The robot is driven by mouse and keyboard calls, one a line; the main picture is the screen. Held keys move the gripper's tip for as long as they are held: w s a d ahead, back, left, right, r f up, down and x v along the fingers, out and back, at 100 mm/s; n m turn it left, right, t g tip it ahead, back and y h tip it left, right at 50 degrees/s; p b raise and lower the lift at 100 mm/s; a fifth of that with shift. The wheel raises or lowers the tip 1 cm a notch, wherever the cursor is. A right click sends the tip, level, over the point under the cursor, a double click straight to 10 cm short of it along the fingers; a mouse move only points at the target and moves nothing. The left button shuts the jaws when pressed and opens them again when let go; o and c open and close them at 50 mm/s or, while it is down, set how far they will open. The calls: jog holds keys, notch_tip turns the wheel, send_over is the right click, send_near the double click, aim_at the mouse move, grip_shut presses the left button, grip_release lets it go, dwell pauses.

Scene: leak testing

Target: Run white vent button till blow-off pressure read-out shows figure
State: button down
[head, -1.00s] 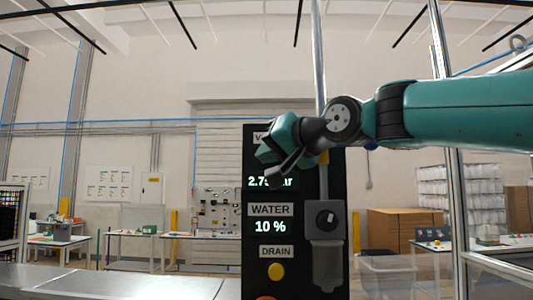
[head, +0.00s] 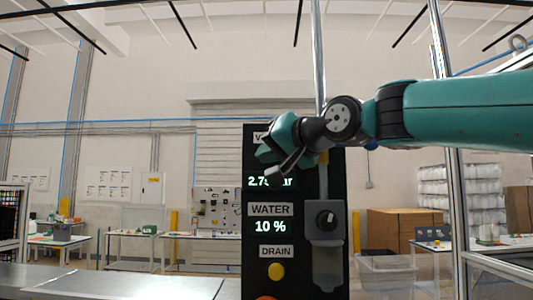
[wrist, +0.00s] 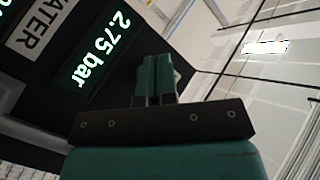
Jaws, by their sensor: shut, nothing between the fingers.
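The black panel (head: 290,280) stands upright in front of me. Its pressure read-out (head: 257,182) is partly covered by my gripper in the head view; in the wrist view the read-out (wrist: 101,50) shows 2.75 bar. My gripper (head: 271,171) is shut and empty, in front of the upper part of the panel. Its closed fingers (wrist: 157,72) show in the wrist view beside the read-out. I see no white vent button in either view. The upper label is mostly hidden behind my gripper, and I cannot tell whether the fingertips touch the panel.
Lower on the panel are a WATER read-out (head: 270,227) at 10 %, a DRAIN label (head: 276,252), a yellow button (head: 276,271) and an orange button at the bottom edge. A grey unit with a dark knob (head: 326,218) sits at the right. A metal bench (head: 120,283) lies left.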

jog(key=shift+w, duration=0.15)
jog(key=shift+w+p, duration=0.3)
jog(key=shift+w+p, duration=0.3)
jog(key=shift+w, duration=0.2)
dwell(1.6)
jog(key=shift+s, duration=0.15)
jog(key=shift+s+b, duration=0.65)
jog(key=shift+s, duration=0.1)
jog(key=shift+s, duration=0.15)
jog(key=s+b, duration=0.2)
jog(key=s, duration=0.2)
jog(key=shift+s+a+b, duration=0.1)
jog(key=shift+s+b, duration=0.3)
